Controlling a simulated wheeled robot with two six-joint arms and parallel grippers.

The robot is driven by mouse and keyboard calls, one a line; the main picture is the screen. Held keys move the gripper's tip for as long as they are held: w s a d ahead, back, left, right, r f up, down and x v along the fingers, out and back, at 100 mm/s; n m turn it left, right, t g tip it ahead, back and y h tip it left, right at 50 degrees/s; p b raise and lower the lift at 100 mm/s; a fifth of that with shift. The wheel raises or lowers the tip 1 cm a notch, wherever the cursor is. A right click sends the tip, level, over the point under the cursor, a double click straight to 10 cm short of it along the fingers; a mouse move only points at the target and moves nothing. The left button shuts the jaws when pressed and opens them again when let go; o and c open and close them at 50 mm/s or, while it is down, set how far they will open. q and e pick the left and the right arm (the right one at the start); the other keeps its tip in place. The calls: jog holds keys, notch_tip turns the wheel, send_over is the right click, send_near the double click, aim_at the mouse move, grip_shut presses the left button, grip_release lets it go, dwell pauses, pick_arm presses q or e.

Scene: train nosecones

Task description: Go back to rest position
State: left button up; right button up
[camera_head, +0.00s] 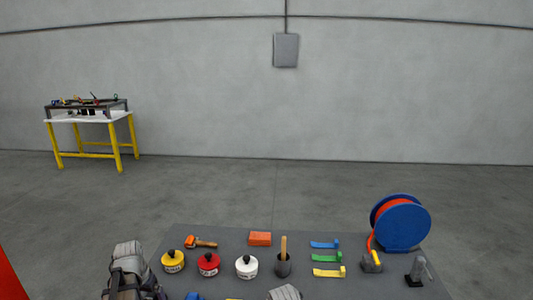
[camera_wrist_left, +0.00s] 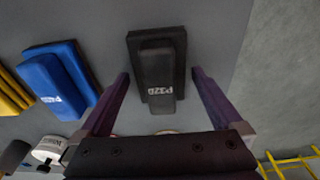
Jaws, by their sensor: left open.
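My left gripper (camera_wrist_left: 161,75) is open in the left wrist view, its two purple fingers apart. A black block marked P320 (camera_wrist_left: 158,72) lies on the grey table between and beyond the fingertips. I see no contact between the fingers and the block. In the head view my left arm (camera_head: 128,265) shows at the table's front left corner, and its fingers cannot be made out there.
A blue block (camera_wrist_left: 58,82) and a yellow block (camera_wrist_left: 14,94) lie left of the black one. The grey table (camera_head: 215,234) holds yellow (camera_head: 173,262), red (camera_head: 208,265) and white (camera_head: 247,267) tins, a blue reel (camera_head: 402,222) and tape strips.

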pick_arm(q)
jog(key=shift+r, duration=0.2)
notch_tip(320, 180, up, 12)
jog(key=s+p, duration=0.2)
jog(key=p, duration=1)
jog(key=f+b, duration=0.4)
jog(key=w+f+b, duration=0.1)
jog(key=f+b, duration=0.3)
jog(key=w+f+b, duration=0.1)
jog(key=f+b, duration=0.3)
jog(key=shift+f, duration=0.35)
notch_tip(320, 180, up, 11)
jog(key=p, duration=1)
jog(key=shift+f, duration=0.1)
jog(key=shift+a+f, duration=0.25)
jog(key=shift+a, duration=0.15)
jog(key=shift+s, duration=0.1)
